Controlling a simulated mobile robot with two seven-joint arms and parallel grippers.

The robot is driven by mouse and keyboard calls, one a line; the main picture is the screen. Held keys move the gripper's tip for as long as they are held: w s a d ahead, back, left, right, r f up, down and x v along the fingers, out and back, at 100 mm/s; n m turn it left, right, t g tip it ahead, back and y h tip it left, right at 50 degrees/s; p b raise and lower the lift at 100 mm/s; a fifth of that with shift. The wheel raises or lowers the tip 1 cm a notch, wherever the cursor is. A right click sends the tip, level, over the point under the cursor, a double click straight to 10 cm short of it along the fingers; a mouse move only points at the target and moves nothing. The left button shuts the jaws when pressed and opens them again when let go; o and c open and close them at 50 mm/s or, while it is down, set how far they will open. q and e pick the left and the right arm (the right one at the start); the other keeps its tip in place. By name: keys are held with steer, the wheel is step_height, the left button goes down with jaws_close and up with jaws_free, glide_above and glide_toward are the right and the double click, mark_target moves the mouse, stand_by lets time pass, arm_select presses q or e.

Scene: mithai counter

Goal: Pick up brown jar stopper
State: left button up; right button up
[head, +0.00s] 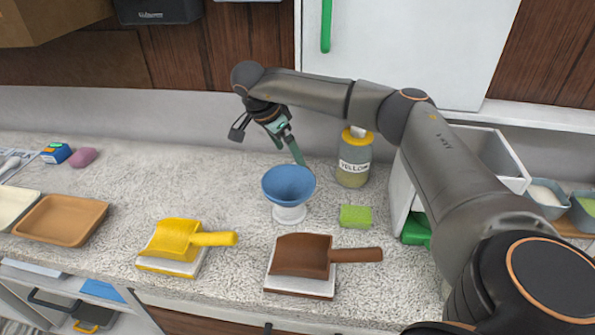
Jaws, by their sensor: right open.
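I cannot make out a brown jar stopper in the head view. A jar labelled YELLOW (353,167) with a yellow rim and a pale top stands at the back of the counter. A blue funnel-like bowl (289,184) sits on a white base (289,213) left of that jar. My right gripper (270,146) is open and appears empty, above the counter behind the blue bowl. One teal finger points down near the bowl's far rim, and the bowl may hide what lies behind it. My left gripper is not in view.
A brown scoop (303,256) and a yellow scoop (172,239) rest on pale blocks at the front. A green sponge (355,216) lies right of the bowl. A tan tray (60,220) is at left. A white bin (487,158) stands at right behind my arm.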

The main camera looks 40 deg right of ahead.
steer(key=x, duration=0.6)
steer(key=shift+d+f+p, duration=0.15)
steer(key=shift+f+p, duration=0.2)
steer(key=c, duration=1)
